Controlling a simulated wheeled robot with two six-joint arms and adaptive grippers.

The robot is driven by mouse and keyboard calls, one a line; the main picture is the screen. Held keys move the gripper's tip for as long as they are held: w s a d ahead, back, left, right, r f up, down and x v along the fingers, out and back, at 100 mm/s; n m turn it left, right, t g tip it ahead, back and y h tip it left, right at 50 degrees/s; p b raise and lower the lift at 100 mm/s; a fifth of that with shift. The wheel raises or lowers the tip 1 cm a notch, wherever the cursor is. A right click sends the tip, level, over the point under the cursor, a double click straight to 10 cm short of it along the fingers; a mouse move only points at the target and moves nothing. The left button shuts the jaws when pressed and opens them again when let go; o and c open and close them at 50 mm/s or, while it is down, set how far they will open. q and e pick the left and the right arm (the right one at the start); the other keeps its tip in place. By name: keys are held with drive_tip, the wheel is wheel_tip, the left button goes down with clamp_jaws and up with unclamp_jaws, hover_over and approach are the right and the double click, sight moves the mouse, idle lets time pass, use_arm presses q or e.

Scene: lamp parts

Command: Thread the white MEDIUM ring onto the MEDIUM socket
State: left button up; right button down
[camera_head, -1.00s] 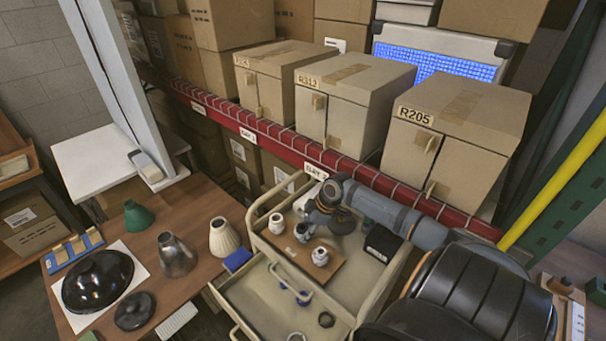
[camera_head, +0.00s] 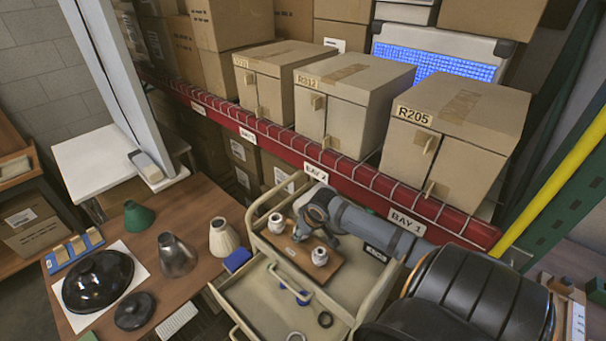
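A wooden board (camera_head: 318,272) lies in the top tray of the beige cart and carries small white sockets. One socket (camera_head: 319,257) stands clear at its front right; another (camera_head: 276,223) shows at its left end. My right gripper (camera_head: 302,232) points down over the board's middle, by a further socket that it partly hides. I cannot tell whether it is open or holds a ring. Ring sizes are unclear. My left gripper is out of view.
A table (camera_head: 205,205) at the left holds lamp shades, a black dome (camera_head: 97,281) and a black disc (camera_head: 134,311). A black box (camera_head: 376,253) sits right of the board, under my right arm. A red shelf beam (camera_head: 290,150) with cartons runs behind the cart.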

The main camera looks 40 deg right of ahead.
drive_tip(key=m, duration=0.1)
drive_tip(key=m+h, duration=0.1)
drive_tip(key=m, duration=0.1)
drive_tip(key=shift+w+a+r+m, duration=0.25)
drive_tip(key=shift+w+a+m, duration=0.05)
drive_tip(key=shift+w+m, duration=0.1)
drive_tip(key=shift+m+g+h, duration=0.3)
drive_tip(key=shift+m+h, duration=0.1)
drive_tip(key=shift+m, duration=0.1)
drive_tip(key=m, duration=0.3)
drive_tip(key=shift+w+a+g+h, duration=0.2)
drive_tip(key=shift+a+g+h, duration=0.05)
drive_tip(key=shift+g+h, duration=0.15)
drive_tip(key=m+g, duration=0.1)
drive_tip(key=m, duration=0.2)
drive_tip(key=shift+f+m+h, duration=0.15)
drive_tip(key=shift+m+h, duration=0.25)
